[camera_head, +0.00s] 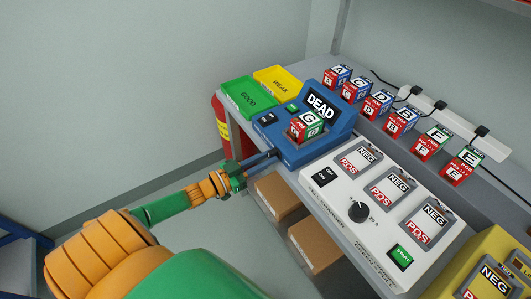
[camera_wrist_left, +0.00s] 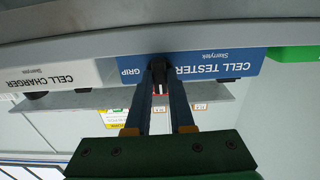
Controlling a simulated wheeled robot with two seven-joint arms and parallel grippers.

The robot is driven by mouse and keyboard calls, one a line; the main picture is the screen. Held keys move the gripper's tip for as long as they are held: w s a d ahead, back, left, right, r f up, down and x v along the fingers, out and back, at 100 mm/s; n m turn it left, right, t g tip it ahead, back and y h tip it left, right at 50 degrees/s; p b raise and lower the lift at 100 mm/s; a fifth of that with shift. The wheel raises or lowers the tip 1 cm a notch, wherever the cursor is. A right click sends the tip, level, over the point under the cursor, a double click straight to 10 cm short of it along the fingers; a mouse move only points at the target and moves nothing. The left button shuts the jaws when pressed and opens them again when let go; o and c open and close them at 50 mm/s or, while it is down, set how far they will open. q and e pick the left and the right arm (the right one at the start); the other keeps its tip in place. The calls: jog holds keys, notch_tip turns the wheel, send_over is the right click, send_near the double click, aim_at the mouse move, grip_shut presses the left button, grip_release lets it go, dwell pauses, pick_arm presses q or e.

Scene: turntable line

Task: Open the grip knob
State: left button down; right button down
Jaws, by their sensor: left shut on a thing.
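The blue cell tester (camera_head: 284,148) stands on the bench, its screen (camera_head: 320,106) reading DEAD. A cell marked G (camera_head: 306,126) sits in it. In the left wrist view the tester's front face (camera_wrist_left: 215,66) shows upside down, with the word GRIP beside a small dark knob (camera_wrist_left: 158,72). My left gripper (camera_wrist_left: 160,70) has its two blue fingers shut on this grip knob, one on each side. In the head view the left gripper (camera_head: 272,154) reaches the tester's front from the left, and the knob is hidden. My right gripper is in neither view.
A green GOOD tray (camera_head: 232,84) and a yellow WEAK tray (camera_head: 297,73) lie beyond the tester. The white cell charger (camera_head: 328,194) stands to its right. Several lettered cells (camera_head: 402,119) stand along the back. Cardboard boxes (camera_head: 312,250) sit below the bench.

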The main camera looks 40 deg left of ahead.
pick_arm(q)
jog(key=c, duration=1.1)
grip_release()
jog(key=shift+o, duration=0.2)
jog(key=v, duration=0.7)
